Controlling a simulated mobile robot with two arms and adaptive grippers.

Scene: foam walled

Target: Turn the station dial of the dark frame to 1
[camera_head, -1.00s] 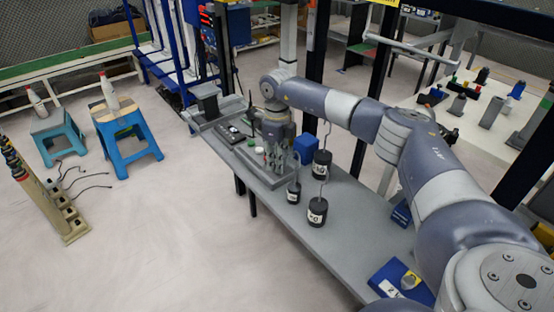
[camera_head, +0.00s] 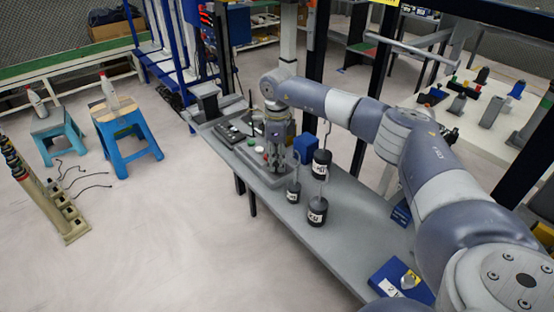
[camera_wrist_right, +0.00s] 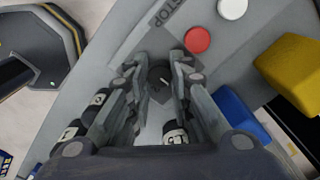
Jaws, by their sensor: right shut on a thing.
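A small dark round dial (camera_wrist_right: 160,76) with a pale pointer line sits on a grey panel (camera_wrist_right: 205,72). In the right wrist view, the two fingers of my right gripper (camera_wrist_right: 159,84) are on either side of it and shut on it. I cannot read any numbers around it. In the head view my right gripper (camera_head: 276,168) points down at the grey control panel (camera_head: 243,154) on the long table, and its fingers hide the dial. My left gripper is not in view.
Beside the dial are a red button (camera_wrist_right: 198,40) and a white button (camera_wrist_right: 232,8). A blue block (camera_head: 304,149) and several black labelled weights (camera_head: 317,211) stand close on the grey table (camera_head: 355,238). A blue box (camera_head: 402,281) lies at the near end.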

